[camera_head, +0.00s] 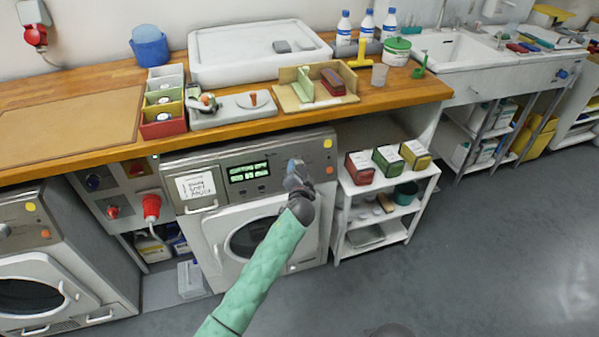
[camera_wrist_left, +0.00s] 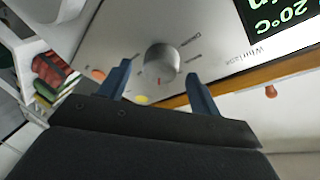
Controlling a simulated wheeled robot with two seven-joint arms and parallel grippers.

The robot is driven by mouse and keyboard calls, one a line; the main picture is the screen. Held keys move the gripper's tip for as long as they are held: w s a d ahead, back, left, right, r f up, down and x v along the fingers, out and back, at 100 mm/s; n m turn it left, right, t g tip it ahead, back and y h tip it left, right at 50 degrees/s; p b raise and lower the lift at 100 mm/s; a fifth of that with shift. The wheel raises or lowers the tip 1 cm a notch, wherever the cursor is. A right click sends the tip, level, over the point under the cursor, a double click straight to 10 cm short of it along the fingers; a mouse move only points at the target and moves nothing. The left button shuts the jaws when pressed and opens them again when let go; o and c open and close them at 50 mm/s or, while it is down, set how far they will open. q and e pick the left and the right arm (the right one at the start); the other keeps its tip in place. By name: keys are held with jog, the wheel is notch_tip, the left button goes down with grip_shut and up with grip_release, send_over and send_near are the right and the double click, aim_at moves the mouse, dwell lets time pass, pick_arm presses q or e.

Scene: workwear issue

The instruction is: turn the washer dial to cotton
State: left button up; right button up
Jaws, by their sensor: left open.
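The washer (camera_head: 213,226) stands under the wooden counter, with a lit green display (camera_head: 248,172) on its panel. Its dial (camera_wrist_left: 163,58) is a round silver-grey knob in the left wrist view, with small printed labels around it, too small to read surely. In the head view my gripper hides the dial. My left gripper (camera_head: 297,172) is in front of the panel, right of the display. In the wrist view its open fingers (camera_wrist_left: 158,70) stand on either side of the dial; I cannot tell whether they touch it. My right gripper does not show.
An orange button (camera_head: 329,170) and a yellow button (camera_head: 327,143) sit right of the dial. A white shelf trolley (camera_head: 385,215) with coloured boxes stands right of the washer. Another machine (camera_head: 60,265) is at left. The floor on the right is clear.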

pick_arm(q)
jog(key=s+r+b, duration=0.1)
jog(key=s, duration=0.5)
jog(key=shift+s, duration=0.35)
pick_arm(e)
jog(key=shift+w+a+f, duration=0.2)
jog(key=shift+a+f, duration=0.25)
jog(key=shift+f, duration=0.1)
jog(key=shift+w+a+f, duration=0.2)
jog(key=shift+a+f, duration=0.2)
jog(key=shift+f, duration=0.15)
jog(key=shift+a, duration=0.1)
